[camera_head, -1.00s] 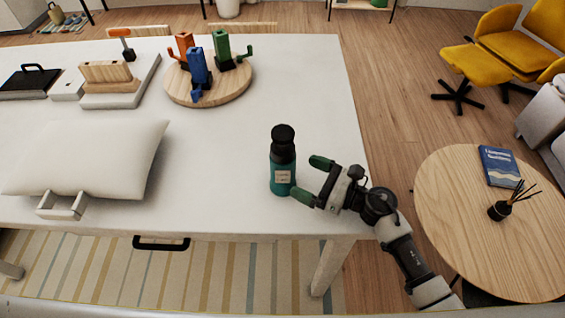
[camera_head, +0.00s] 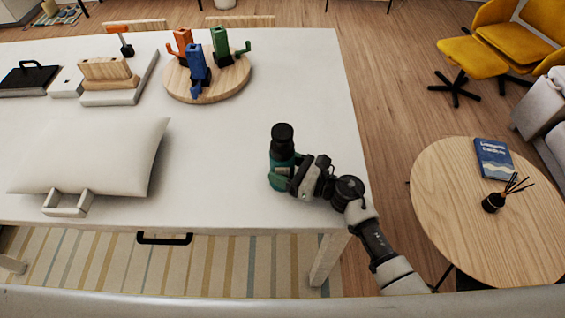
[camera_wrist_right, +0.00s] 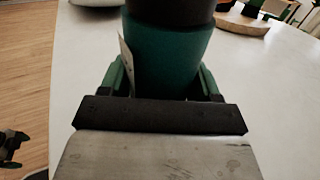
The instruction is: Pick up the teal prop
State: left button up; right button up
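The teal prop (camera_head: 281,157) is a teal bottle with a black cap, upright near the front right of the white table (camera_head: 225,135). My right gripper (camera_head: 283,177) is at the bottle from the right. In the right wrist view the teal body (camera_wrist_right: 168,60) stands between the two green fingers (camera_wrist_right: 160,82), one on each side. The fingertips are hidden by the bottle, so I cannot tell whether they press on it. Its pale label shows edge-on at the left in that view.
A wooden disc (camera_head: 232,86) with orange, blue and green pieces stands at the back. A white cushion (camera_head: 95,155) lies at the left. A round wooden side table (camera_head: 450,200) with a blue book (camera_head: 493,158) stands to the right.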

aim_at(294, 162)
jog(key=c, duration=0.5)
pick_arm(q)
jog(key=shift+a, duration=0.25)
pick_arm(e)
jog(key=shift+c, duration=0.5)
jog(key=shift+w+r, duration=0.1)
jog(key=shift+r, duration=0.05)
jog(key=shift+r, duration=0.5)
notch_tip(294, 162, up, 3)
jog(key=shift+f, duration=0.15)
pick_arm(q)
jog(key=shift+a+f+b, duration=0.1)
jog(key=shift+f+b, duration=1.15)
pick_arm(e)
jog(key=s+d+r, duration=0.6)
jog(key=d+r, duration=0.1)
jog(key=d, duration=0.3)
